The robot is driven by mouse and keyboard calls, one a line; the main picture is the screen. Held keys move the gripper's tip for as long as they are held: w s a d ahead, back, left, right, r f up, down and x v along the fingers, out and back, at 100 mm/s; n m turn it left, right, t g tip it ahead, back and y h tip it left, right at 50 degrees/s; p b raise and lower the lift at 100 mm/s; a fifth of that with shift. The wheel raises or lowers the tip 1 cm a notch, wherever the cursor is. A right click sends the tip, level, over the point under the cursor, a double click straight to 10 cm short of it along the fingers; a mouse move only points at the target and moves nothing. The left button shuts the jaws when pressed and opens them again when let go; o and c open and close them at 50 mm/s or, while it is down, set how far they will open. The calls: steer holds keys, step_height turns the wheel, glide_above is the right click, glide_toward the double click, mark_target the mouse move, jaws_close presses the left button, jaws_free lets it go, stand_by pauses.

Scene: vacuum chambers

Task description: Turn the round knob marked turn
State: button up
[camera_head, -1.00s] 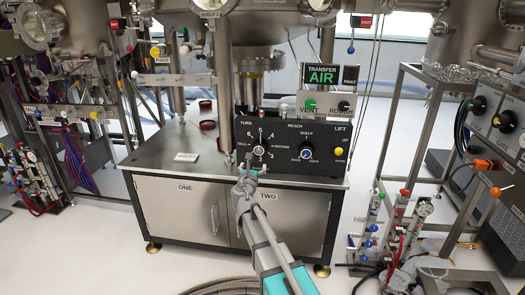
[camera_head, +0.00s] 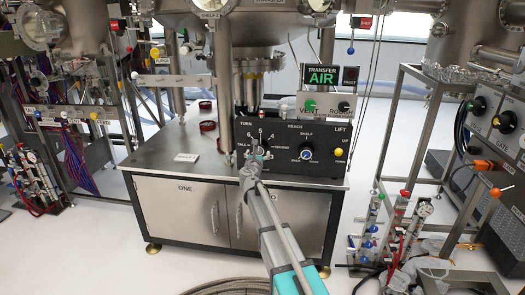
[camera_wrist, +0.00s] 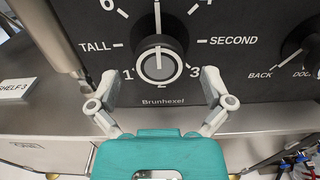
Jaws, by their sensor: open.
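The round turn knob (camera_wrist: 159,62) is on a black panel, straight ahead in the wrist view. Its white pointer line points straight up, and numbers and the words TALL and SECOND ring it. In the head view the knob (camera_head: 258,152) is partly hidden by my gripper (camera_head: 251,166). In the wrist view my gripper (camera_wrist: 160,85) is open, with one finger to the left of the knob and one to the right. Both fingertips look near the panel; I cannot tell whether they touch the knob.
The reach knob (camera_head: 306,151) and a yellow lift button (camera_head: 339,152) sit to the right on the same panel. Green vent and black rough buttons (camera_head: 325,105) are above. The steel cabinet top (camera_head: 165,150) is mostly clear.

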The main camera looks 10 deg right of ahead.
steer(key=shift+x, duration=1.5)
steer(key=shift+s, duration=0.1)
